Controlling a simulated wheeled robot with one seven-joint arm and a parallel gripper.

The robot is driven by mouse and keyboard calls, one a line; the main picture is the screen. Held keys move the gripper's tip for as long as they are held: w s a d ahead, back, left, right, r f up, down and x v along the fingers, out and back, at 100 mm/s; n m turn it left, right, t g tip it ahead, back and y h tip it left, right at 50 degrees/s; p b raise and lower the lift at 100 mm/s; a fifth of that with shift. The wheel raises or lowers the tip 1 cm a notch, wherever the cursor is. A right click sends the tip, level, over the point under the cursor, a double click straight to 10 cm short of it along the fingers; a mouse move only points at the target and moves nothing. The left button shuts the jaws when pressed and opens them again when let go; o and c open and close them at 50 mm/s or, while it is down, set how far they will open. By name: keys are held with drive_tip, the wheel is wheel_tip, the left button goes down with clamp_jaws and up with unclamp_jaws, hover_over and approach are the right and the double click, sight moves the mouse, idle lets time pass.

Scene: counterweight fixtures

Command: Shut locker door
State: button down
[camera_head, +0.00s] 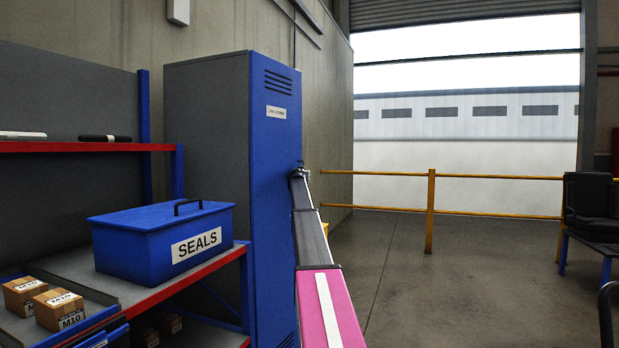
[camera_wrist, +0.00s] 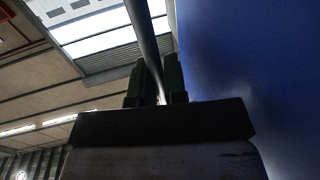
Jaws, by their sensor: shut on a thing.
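The tall locker (camera_head: 205,130) stands in the middle left of the head view, with grey sides and a blue front door (camera_head: 275,200). The door has vent slots at the top and a small white label. No open gap shows at the door, but its far edge is partly hidden by my arm. My gripper (camera_head: 299,170) is at the door's right edge, about mid-height. In the wrist view my gripper's dark fingers (camera_wrist: 158,85) are shut on a grey bar handle (camera_wrist: 143,35), beside the blue door face (camera_wrist: 255,65).
A shelf unit with red-edged shelves (camera_head: 190,288) stands left of the locker. It bears a blue SEALS box (camera_head: 160,240) and small cartons (camera_head: 58,309). A yellow railing (camera_head: 430,210) crosses the back. A dark chair (camera_head: 590,208) is at far right. The floor between is clear.

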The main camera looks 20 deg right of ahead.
drive_tip(key=shift+w+a+n+t+y, duration=0.3)
drive_tip(key=shift+w+a+y, duration=0.2)
drive_tip(key=shift+w, duration=0.3)
drive_tip(key=shift+w+a+n+t+y, duration=0.15)
drive_tip(key=shift+w+a+n+y, duration=0.2)
drive_tip(key=shift+w+a, duration=0.35)
drive_tip(key=shift+w+a+n+t+y, duration=0.25)
drive_tip(key=shift+w+a+y, duration=0.2)
drive_tip(key=shift+w, duration=0.45)
drive_tip(key=shift+w+a, duration=0.1)
drive_tip(key=shift+w, duration=0.05)
drive_tip(key=c, duration=1.2)
unclamp_jaws()
drive_tip(key=shift+a, duration=0.1)
drive_tip(key=v, duration=1.1)
drive_tip(key=shift+d, duration=0.25)
